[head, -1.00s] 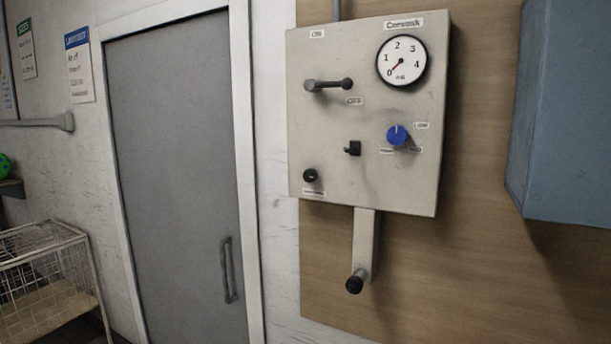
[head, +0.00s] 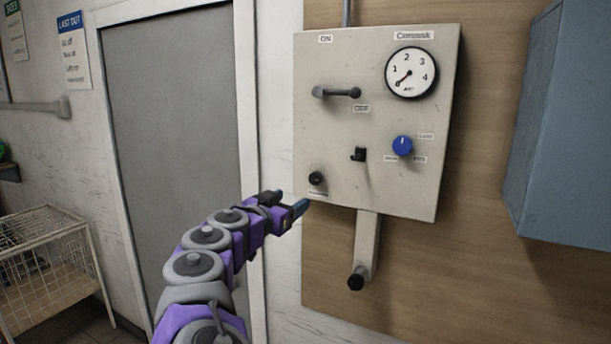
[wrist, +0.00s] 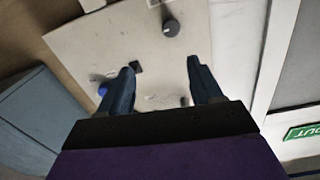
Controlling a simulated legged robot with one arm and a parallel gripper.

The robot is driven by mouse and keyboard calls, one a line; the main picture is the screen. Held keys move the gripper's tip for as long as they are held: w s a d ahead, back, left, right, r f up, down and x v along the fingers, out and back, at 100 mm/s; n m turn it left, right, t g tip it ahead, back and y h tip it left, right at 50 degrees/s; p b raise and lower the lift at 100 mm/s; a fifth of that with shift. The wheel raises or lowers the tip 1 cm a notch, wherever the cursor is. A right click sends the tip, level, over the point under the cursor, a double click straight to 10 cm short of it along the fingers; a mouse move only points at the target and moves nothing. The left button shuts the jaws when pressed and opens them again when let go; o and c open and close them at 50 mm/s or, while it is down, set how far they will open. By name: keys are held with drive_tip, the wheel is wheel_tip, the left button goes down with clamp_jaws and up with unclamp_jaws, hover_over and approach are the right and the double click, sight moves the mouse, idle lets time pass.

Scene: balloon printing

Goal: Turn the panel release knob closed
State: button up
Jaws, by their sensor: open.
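The grey panel (head: 378,190) hangs on the wood-faced wall. A blue knob (head: 402,146) with a light pointer mark facing up sits at its right, among small labels I cannot read surely. A small black round knob (head: 316,178) sits at its lower left above a label. I cannot tell which is the panel release knob. My gripper (head: 288,205) is left of the panel's lower left corner. In the wrist view my gripper (wrist: 162,85) is open and empty, facing the panel; the blue knob (wrist: 102,90) is partly hidden behind the left finger, the black knob (wrist: 171,27) shows above.
The panel also bears a lever (head: 336,92), a gauge (head: 411,73) and a black switch (head: 359,154). A crank handle (head: 356,277) juts out below. A blue-grey cabinet (head: 560,130) stands out at right. A grey door (head: 180,130) and wire cage (head: 50,260) are at left.

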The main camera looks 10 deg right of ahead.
drive_tip(key=a, duration=0.2)
drive_tip(key=p, duration=0.1)
approach(314, 180)
drive_tip(key=w, duration=0.1)
drive_tip(key=shift+t+y, duration=0.4)
drive_tip(key=w+d, duration=0.1)
drive_tip(key=d, duration=0.1)
drive_tip(key=w+d, duration=0.2)
drive_tip(key=shift+f+p, duration=0.1)
drive_tip(key=shift+p, duration=0.25)
drive_tip(key=shift+w+d, duration=0.45)
drive_tip(key=shift+w, duration=0.45)
drive_tip(key=shift+w+a+p, duration=0.4)
drive_tip(key=shift+w, duration=0.35)
drive_tip(key=shift+w+d, duration=0.25)
drive_tip(key=shift+d, duration=1.05)
drive_tip(key=shift+a, duration=0.45)
drive_tip(key=shift+c, duration=1.3)
drive_tip(key=shift+a, duration=0.25)
drive_tip(key=c, duration=0.3)
drive_tip(key=shift+d, duration=0.25)
drive_tip(key=c, duration=0.3)
drive_tip(key=shift+c, duration=1)
